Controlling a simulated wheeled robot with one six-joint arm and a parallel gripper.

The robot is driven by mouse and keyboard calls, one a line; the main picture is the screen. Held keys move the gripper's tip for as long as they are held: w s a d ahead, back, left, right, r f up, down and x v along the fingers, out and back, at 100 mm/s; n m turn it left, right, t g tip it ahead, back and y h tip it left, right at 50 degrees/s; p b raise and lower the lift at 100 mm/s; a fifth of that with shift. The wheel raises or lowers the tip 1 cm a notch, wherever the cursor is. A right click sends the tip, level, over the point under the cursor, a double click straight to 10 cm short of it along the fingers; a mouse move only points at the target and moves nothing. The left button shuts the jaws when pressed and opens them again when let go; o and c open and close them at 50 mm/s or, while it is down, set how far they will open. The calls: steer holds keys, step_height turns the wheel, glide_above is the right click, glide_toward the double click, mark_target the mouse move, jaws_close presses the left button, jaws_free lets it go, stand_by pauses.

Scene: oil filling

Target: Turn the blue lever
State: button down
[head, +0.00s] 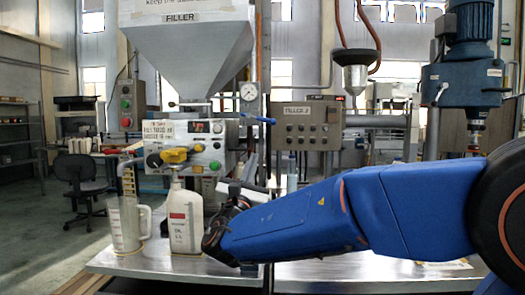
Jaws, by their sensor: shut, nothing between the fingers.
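The blue lever (258,120) sticks out level to the right from the filler (188,40), just below its hopper and above the right edge of the control panel. My gripper (238,190) is lower, in front of the filler and right of the white oil bottle (186,222). It is shut and empty, and apart from the lever. My wrist partly hides the gripper, so its fingers show poorly.
A clear measuring jug (124,224) stands left of the bottle on the metal table (160,262). A yellow valve handle (174,156) sits above the bottle. A gauge (249,92) is just above the lever. A grey control box (307,124) stands to the right.

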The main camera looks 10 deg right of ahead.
mark_target(267, 122)
steer(key=s+r+x, duration=0.1)
steer(key=r+x, duration=0.1)
steer(key=x, duration=0.9)
steer(key=shift+d+r, duration=0.2)
steer(key=shift+r, duration=0.1)
steer(key=shift+s+d+r, duration=0.3)
steer(key=shift+d+r, duration=0.3)
steer(key=shift+r, duration=0.15)
steer(key=shift+a+f, duration=0.1)
